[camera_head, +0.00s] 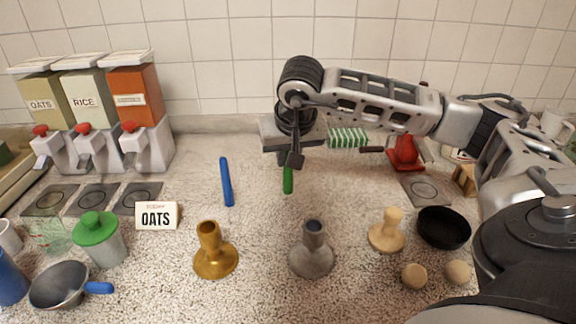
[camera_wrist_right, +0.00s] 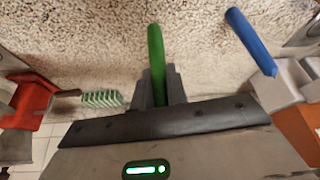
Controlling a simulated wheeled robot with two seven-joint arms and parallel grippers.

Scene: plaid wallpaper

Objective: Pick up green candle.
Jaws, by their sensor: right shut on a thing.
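The green candle (camera_head: 288,181) is a thin green stick, seen below my right gripper in the head view. My right gripper (camera_head: 294,160) is shut on it, and the arm comes in from the right. In the right wrist view the candle (camera_wrist_right: 156,50) stands out between the two grey fingers of the gripper (camera_wrist_right: 160,88). Its upper part is hidden by the gripper in the head view. I cannot tell whether its free end touches the counter. My left gripper is in neither view.
A blue candle (camera_head: 227,181) lies to the left. A gold holder (camera_head: 214,255) and a grey holder (camera_head: 312,255) stand in front. A black bowl (camera_head: 443,228) and wooden pieces (camera_head: 386,234) are at right.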

